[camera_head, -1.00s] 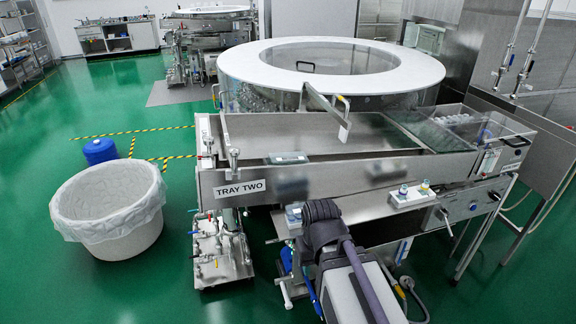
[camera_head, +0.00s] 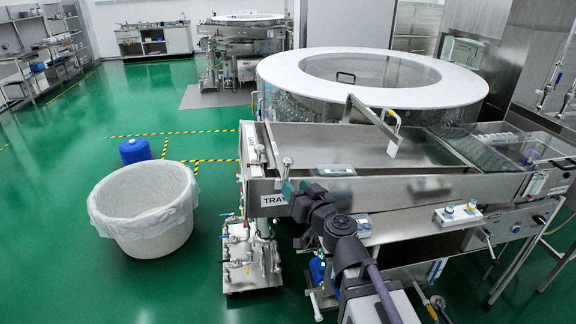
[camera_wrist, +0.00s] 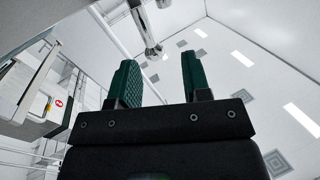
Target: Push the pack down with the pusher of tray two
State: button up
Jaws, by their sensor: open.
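Tray two (camera_head: 310,138) is a long steel tray with a raised front wall, running toward the right. Its sign (camera_head: 273,200) is partly hidden by my arm. A flat bar with an upright handle, which looks like the pusher (camera_head: 370,122), stands across the tray near the ring-topped washer. A small flat grey piece (camera_head: 335,170) lies at the tray's front edge; I cannot tell whether it is the pack. My gripper (camera_head: 290,190) is in front of the tray's left front corner. Its green fingers are apart and empty in the wrist view (camera_wrist: 160,70).
A chrome post (camera_head: 287,165) rises at the tray's left corner, close to my gripper. The washer (camera_head: 430,95) stands behind the tray. A lined white bin (camera_head: 145,210) and a blue container (camera_head: 134,150) are on the floor at left. A white control box (camera_head: 458,215) sits at the front right.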

aim_at(288, 172)
jog(key=shift+n+t+h, duration=0.3)
jog(key=shift+t+h, duration=0.1)
jog(key=shift+h, duration=0.1)
jog(key=x, duration=0.7)
jog(key=d+x, duration=0.1)
jog(key=x, duration=0.3)
jog(key=shift+w+d, duration=0.15)
jog(key=shift+w, duration=0.1)
grip_shut()
